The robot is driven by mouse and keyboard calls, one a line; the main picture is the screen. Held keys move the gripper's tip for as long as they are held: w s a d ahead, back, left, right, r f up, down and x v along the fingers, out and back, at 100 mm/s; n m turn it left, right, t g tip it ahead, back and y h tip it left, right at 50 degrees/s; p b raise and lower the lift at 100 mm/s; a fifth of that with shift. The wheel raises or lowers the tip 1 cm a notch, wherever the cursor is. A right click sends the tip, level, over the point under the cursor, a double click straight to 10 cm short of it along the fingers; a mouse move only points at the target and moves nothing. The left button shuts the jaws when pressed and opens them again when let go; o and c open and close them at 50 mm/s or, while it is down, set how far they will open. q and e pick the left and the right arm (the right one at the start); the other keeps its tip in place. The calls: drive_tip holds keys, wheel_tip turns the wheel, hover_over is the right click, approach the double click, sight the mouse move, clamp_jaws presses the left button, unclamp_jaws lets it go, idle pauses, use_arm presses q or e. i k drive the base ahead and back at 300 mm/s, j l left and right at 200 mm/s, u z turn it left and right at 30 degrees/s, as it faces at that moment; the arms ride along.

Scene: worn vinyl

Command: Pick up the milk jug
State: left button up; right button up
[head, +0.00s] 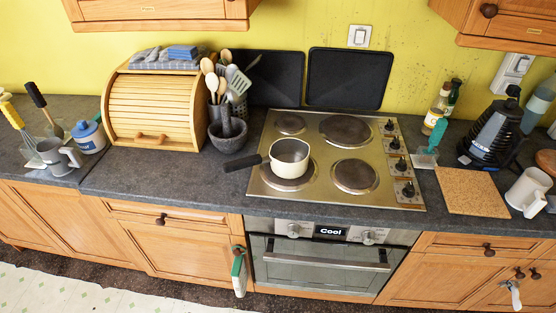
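Two things could be the milk jug, and I cannot tell for sure which is. A small pale grey jug (50,156) with a handle on its right stands at the left end of the counter, in front of a whisk and beside a blue-lidded pot. A larger white jug or mug (526,192) stands at the right end of the counter, near the front edge, right of the cork board. Neither of my grippers is in view.
A cream saucepan (289,158) sits on the hob (330,188), its dark handle pointing left. A bread bin (152,110), mortar (228,134), blue-lidded pot (88,137), cork board (470,191) and black kettle (494,128) stand on the counter. Wall cabinets (160,10) overhang. The front counter left of the hob is clear.

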sight(526, 195)
drive_tip(key=z, duration=1.15)
